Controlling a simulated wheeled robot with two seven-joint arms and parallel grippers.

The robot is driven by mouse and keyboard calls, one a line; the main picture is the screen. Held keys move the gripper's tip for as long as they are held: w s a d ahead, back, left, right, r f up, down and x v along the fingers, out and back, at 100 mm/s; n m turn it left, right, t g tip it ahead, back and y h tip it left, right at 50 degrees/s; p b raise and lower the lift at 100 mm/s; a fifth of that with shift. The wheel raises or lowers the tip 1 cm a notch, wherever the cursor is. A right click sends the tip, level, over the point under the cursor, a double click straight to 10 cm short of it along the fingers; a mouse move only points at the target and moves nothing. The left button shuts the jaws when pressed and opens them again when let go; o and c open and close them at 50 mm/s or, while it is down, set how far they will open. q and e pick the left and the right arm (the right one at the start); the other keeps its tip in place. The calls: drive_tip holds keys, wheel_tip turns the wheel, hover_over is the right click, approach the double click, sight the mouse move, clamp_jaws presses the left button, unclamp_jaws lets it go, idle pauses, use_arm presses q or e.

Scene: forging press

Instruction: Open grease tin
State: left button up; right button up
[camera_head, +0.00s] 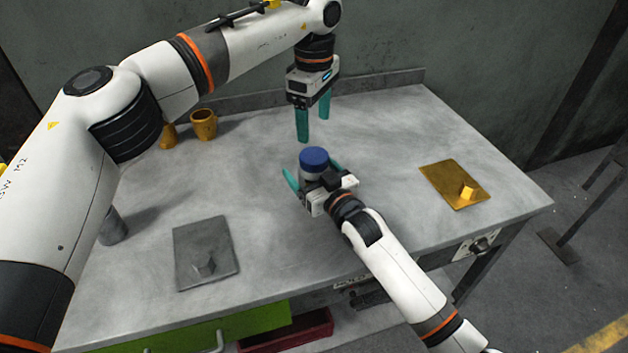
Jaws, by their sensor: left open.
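My left gripper (313,124) points down behind and above the tin. Its two teal fingers are apart, with nothing between them.
On the table (400,130) are a grey plate (205,240) at front left, a brass plate (445,178) with a yellow block at right, and an orange-brown cup (203,124) at back left. A wall runs behind. The back right of the tabletop is clear.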

sight(314, 155)
clamp_jaws()
use_arm(q)
drive_tip(key=m, duration=0.9)
drive_tip(key=shift+m, duration=0.4)
drive_tip(key=m, duration=0.3)
drive_tip(key=shift+f+m, duration=0.1)
drive_tip(key=shift+m, duration=0.2)
drive_tip(key=shift+f, duration=3.9)
